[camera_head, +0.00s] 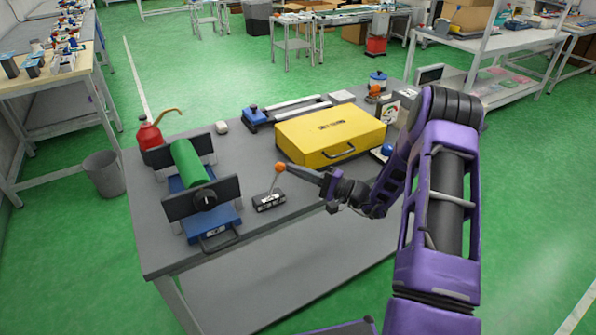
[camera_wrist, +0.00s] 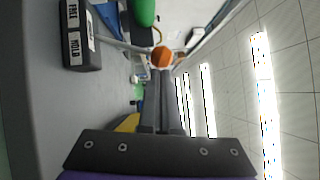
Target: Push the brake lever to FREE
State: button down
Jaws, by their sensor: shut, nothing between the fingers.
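The brake lever is a thin rod with an orange ball knob (camera_head: 280,167), rising from a small black base (camera_head: 269,201) near the table's front edge. The rod leans slightly right in the head view. In the wrist view the base (camera_wrist: 83,45) carries a white label reading FREE and HOLD, and the orange knob (camera_wrist: 161,57) is just beyond my fingertips. My gripper (camera_head: 290,169) is shut and empty, coming from the right at knob height. Its tips are at or very close to the knob; I cannot tell whether they touch.
The base stands on a grey table (camera_head: 245,180). A yellow case (camera_head: 330,135) lies behind my gripper. At the left is a blue fixture (camera_head: 205,215) with black plates and a green roller (camera_head: 190,163). A red oil can (camera_head: 149,136) stands at the back left.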

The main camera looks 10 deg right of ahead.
jog(key=shift+a+r, duration=0.2)
jog(key=s+a+r+n+g+h+b, duration=0.1)
jog(key=a+n+h+b, duration=0.1)
jog(key=a+n+b, duration=0.1)
jog(key=s+a+r+n+g+h+b, duration=0.1)
jog(key=a+n+h+b, duration=0.1)
jog(key=a+b, duration=0.3)
jog(key=shift+s+a+r+n, duration=0.15)
jog(key=shift+s+r+n, duration=0.25)
jog(key=shift+n, duration=0.4)
jog(key=shift+a, duration=0.1)
dwell(0.4)
